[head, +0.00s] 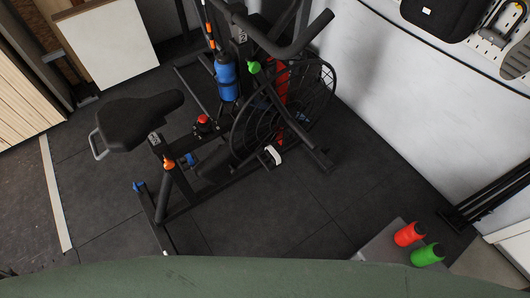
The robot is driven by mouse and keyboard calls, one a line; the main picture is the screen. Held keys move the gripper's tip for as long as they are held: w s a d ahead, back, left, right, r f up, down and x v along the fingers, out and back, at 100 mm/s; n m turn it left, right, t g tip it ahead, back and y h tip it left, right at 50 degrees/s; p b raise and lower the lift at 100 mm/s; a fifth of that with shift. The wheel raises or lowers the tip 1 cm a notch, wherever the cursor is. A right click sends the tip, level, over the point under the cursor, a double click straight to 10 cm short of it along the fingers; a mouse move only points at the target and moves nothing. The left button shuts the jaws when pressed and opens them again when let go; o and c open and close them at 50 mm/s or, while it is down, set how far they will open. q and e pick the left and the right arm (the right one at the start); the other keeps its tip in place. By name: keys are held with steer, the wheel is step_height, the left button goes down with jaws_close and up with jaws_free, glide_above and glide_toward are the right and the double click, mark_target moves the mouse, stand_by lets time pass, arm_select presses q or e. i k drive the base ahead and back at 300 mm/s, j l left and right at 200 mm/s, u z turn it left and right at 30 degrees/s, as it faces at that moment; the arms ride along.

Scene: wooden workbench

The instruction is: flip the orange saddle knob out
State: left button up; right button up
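A black exercise bike with a fan wheel stands on the dark floor in the head view. Its black saddle (140,119) is at the left, on a post that leans down to the frame. The orange saddle knob (168,163) sits on the post just below and right of the saddle. It looks small, and I cannot tell whether it is flipped out or in. Neither of my grippers is in view.
A blue bottle (227,80) is on the bike, with a red knob (203,120) below it. The handlebar (300,42) reaches to the upper right. Red (408,234) and green (427,255) bottles stand at the lower right. Floor right of the bike is clear.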

mark_target(169, 164)
steer(key=u, duration=1.1)
